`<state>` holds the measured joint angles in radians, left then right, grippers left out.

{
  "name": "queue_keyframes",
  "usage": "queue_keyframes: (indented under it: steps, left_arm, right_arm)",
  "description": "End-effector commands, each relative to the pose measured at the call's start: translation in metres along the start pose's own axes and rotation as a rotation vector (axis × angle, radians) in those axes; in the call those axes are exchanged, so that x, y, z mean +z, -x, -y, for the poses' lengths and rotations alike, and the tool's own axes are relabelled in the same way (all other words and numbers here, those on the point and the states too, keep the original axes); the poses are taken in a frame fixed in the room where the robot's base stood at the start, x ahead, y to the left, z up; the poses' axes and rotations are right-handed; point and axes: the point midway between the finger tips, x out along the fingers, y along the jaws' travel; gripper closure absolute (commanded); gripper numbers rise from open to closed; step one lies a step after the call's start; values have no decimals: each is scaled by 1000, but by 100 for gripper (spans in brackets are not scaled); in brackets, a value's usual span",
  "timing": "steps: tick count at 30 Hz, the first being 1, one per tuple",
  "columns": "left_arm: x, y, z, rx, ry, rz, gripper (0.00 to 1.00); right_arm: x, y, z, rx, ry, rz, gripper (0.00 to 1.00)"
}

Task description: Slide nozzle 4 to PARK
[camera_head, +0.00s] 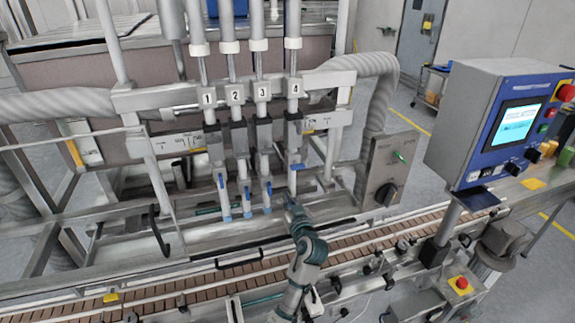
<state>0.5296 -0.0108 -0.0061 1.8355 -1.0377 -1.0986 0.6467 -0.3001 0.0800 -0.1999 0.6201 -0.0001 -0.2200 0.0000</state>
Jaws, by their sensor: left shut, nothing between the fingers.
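Nozzle 4 (293,147) hangs upright at the right end of a row of numbered nozzles, under the white plate marked 4 (296,87). Its blue lever (297,167) lies crosswise, while the blue levers on nozzles 1 to 3 hang downward. A small scale plate (322,121) sits on the rail just right of nozzle 4; its print is too small to read. My left gripper (289,203) is at the lower end of nozzle 4, shut and empty; I cannot tell whether it touches the nozzle. My right gripper is not in view.
Nozzle 3 (265,145) stands close on the left. A box with a black knob (383,175) and a thick grey hose (375,100) are on the right. The brown slatted conveyor (200,274) runs below. A blue control panel (505,125) stands at far right.

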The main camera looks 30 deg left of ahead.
Motion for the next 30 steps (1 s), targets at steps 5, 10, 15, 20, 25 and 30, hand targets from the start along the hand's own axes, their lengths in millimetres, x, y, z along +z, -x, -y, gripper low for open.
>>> queue_keyframes:
  steps: [5, 10, 15, 20, 25, 30]
  left_arm:
    - [0, 0, -5, 1, 1, 1, 100]
    - [1, 0, -9, 1, 1, 1, 100]
    - [1, 0, -13, 0, 0, 1, 100]
    - [1, 0, -17, 0, 1, 1, 100]
    - [1, 0, -22, 1, 1, 1, 100]
    - [1, 0, -26, 1, 0, 1, 100]
  right_arm:
    - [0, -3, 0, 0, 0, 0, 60]
    - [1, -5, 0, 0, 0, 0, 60]
    - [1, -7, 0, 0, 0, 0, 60]
    - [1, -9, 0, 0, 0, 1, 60]
    - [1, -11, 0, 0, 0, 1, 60]
    - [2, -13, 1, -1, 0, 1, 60]
